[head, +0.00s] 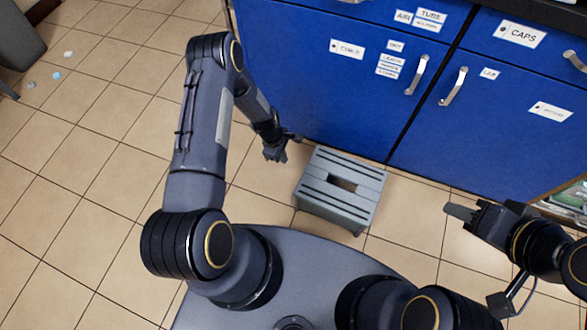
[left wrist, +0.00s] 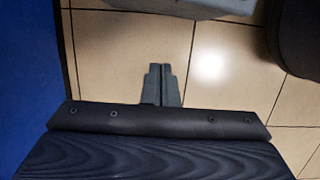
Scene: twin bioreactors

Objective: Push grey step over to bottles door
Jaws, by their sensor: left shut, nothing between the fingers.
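The grey step (head: 342,184) is a slatted stool with a slot in its top. It stands upright on the tiles in front of the left blue door (head: 300,70), near the foot of the cabinet. Its edge also shows at the top of the left wrist view (left wrist: 200,6). My left gripper (head: 277,153) is shut and empty, just left of the step's far left corner; I cannot tell whether they touch. My right gripper (head: 460,212) is right of the step, clear of it; its finger opening is unclear. The right blue door (head: 490,115) has labels too blurred to read surely.
The blue cabinet front runs along the far side, with metal handles (head: 452,87) sticking out. An open shelf (head: 570,200) with items is at the right edge. Small scraps (head: 57,75) lie at far left.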

